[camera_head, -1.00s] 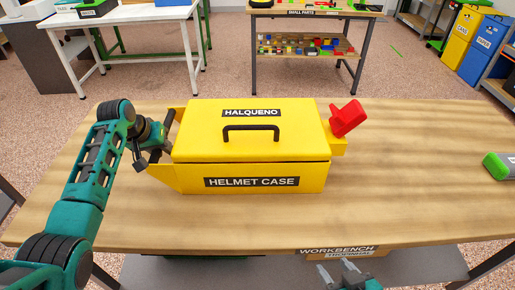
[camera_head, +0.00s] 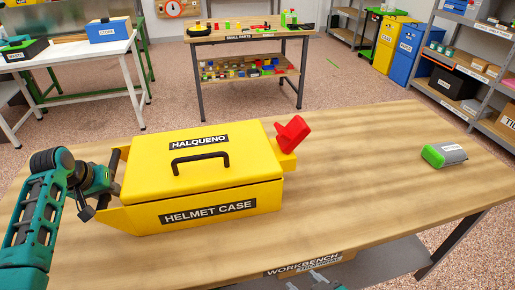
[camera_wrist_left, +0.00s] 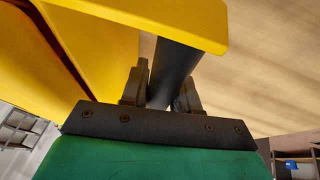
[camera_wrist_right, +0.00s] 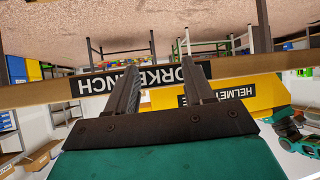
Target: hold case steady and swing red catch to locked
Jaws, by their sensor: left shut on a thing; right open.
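The yellow helmet case (camera_head: 203,180) stands closed on the wooden workbench, with a black handle on its lid. The red catch (camera_head: 293,133) sticks up at a tilt from a yellow bracket at the case's right end. My left gripper (camera_head: 112,178) is at the case's left end. In the left wrist view its fingers (camera_wrist_left: 161,88) are shut on a dark bar (camera_wrist_left: 174,70) beneath a yellow bracket piece. My right gripper (camera_head: 325,280) is low at the bench's front edge, apart from the case. In the right wrist view its fingers (camera_wrist_right: 163,90) are apart with nothing between them.
The workbench (camera_head: 375,170) has free room right of the case. A grey and green object (camera_head: 444,155) lies near its right end. The bench's front edge (camera_head: 300,268) lies close to my right gripper. Other tables and shelves stand farther back.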

